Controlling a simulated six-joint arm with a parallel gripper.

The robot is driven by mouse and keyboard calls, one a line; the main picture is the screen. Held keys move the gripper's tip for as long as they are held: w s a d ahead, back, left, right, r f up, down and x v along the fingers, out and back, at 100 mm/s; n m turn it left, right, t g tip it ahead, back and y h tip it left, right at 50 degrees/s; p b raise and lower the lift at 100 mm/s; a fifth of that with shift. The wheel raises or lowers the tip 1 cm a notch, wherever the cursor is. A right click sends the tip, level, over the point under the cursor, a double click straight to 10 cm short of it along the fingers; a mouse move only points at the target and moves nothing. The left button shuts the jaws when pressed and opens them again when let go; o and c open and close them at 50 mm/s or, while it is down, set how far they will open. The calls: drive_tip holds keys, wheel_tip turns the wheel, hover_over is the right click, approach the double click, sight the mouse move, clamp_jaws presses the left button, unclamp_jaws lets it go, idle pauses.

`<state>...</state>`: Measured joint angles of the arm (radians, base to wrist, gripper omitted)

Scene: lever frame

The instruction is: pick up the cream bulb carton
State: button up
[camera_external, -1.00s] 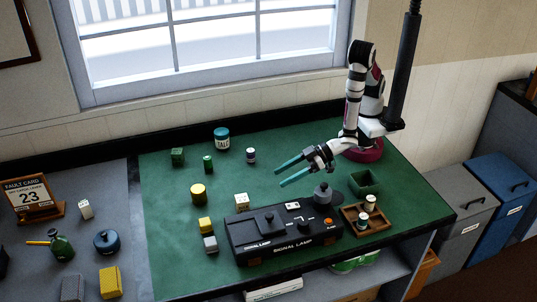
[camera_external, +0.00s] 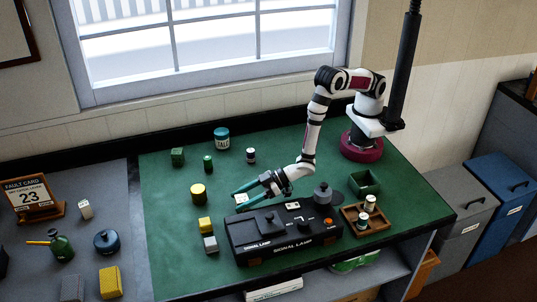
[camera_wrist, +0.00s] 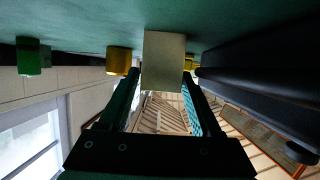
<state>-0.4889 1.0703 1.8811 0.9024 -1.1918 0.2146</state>
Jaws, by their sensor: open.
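The cream bulb carton (camera_external: 241,198) stands on the green bench top, just left of the signal lamp's back corner. In the wrist view the carton (camera_wrist: 163,60) is a plain pale box straight ahead between my fingertips. My gripper (camera_external: 236,198) reaches left, low over the bench, with one teal finger on each side of the carton. In the wrist view my gripper (camera_wrist: 161,74) is open, with a small gap beside the carton on both sides. I cannot tell how far the tips reach along it. My fingers partly hide the carton in the outside view.
The black signal lamp (camera_external: 285,233) stands close in front of my gripper. A wooden tray (camera_external: 366,219) with small jars is at right.

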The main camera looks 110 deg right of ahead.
clamp_jaws()
